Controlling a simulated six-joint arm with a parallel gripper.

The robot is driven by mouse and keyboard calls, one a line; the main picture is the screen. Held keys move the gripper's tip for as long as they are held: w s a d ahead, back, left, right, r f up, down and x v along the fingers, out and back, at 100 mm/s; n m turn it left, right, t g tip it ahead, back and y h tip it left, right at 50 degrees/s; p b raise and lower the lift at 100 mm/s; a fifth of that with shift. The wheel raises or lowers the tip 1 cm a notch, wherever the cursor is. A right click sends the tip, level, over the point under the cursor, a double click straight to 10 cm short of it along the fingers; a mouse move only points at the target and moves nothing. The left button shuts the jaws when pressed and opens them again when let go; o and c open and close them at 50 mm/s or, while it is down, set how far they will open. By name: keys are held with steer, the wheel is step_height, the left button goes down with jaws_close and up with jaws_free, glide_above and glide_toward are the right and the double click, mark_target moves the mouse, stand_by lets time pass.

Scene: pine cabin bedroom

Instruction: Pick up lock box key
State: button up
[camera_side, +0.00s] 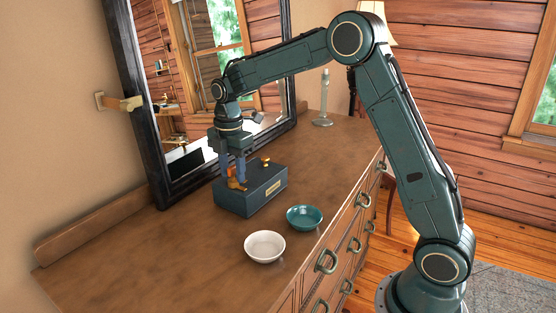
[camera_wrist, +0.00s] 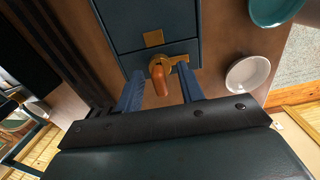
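The dark blue lock box (camera_side: 258,196) sits on the dresser top in the side view, and its panels show in the wrist view (camera_wrist: 120,25). A brass key-like piece with an orange-brown grip (camera_wrist: 161,86), which seems to be the key, is at the near end of the box. In the side view brass (camera_side: 236,184) shows at that end, partly hidden by the fingers. My gripper (camera_side: 232,174) points down there. In the wrist view its blue fingers (camera_wrist: 160,78) are open on either side of the orange-brown grip, with gaps visible. Whether the key is in a lock cannot be told.
A white bowl (camera_side: 265,247) and a teal bowl (camera_side: 304,217) stand in front of the box. A black-framed mirror (camera_side: 136,90) leans behind it. A candlestick (camera_side: 324,105) stands further back. The dresser top (camera_side: 150,250) is clear on the left.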

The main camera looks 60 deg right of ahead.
mark_target(232, 166)
steer(key=shift+c, duration=0.2)
jaws_close()
steer(key=shift+r, duration=0.1)
step_height(232, 166, up, 20)
stand_by(0.9)
stand_by(0.5)
